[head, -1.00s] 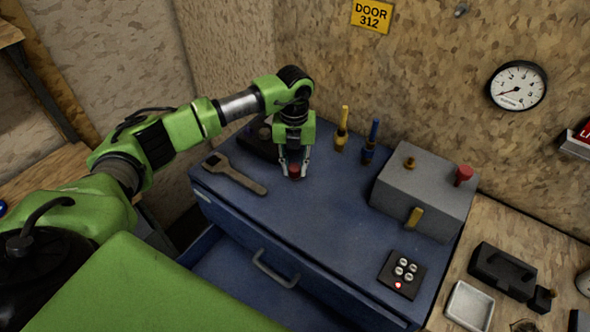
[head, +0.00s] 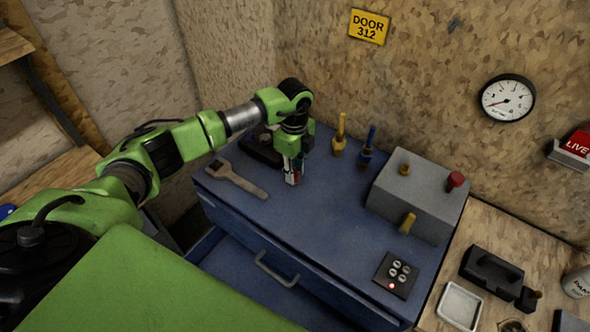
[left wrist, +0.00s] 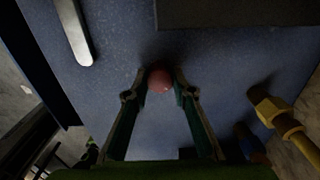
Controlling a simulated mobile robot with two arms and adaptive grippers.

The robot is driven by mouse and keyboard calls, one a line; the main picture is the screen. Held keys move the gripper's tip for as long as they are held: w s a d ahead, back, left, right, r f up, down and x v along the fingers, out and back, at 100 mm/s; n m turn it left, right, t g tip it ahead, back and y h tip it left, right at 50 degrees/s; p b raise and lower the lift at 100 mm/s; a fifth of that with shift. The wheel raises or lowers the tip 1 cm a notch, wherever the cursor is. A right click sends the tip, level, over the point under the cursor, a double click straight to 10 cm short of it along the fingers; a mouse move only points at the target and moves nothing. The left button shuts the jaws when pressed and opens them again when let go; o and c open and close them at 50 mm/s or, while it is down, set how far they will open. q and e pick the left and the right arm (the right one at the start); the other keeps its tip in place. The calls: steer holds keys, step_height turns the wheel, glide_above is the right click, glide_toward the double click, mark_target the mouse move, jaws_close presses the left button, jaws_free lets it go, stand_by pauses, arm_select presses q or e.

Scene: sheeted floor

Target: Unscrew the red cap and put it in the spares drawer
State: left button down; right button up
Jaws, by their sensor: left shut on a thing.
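My left gripper (head: 292,180) points down at the blue cabinet top (head: 315,220), shut on a small round red cap. The red cap (left wrist: 160,80) shows between the two fingertips in the left wrist view; in the head view the fingers mostly cover it. What lies under the cap is hidden, so I cannot tell whether it is still attached. A lower blue drawer (head: 236,292) stands pulled out below the cabinet front; its label is not visible. My right gripper is not in view.
A wrench (head: 236,179) lies left of the gripper. Yellow-handled (head: 340,135) and blue-handled (head: 368,147) tools stand behind, right. A grey box (head: 418,192) with a red knob (head: 455,180) and a button panel (head: 397,274) are further right. The middle cabinet top is clear.

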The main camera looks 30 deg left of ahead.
arm_select(q)
steer(key=n+p, duration=0.3)
steer(key=n, duration=0.2)
steer(key=shift+s+r+n, duration=0.1)
steer(key=shift+r+n, duration=0.05)
steer(key=shift+n, duration=0.15)
steer(key=shift+n+p, duration=0.4)
steer(key=shift+n, duration=0.8)
steer(key=c, duration=1.6)
jaws_free()
steer(key=shift+f, duration=0.2)
steer(key=shift+c, duration=1.1)
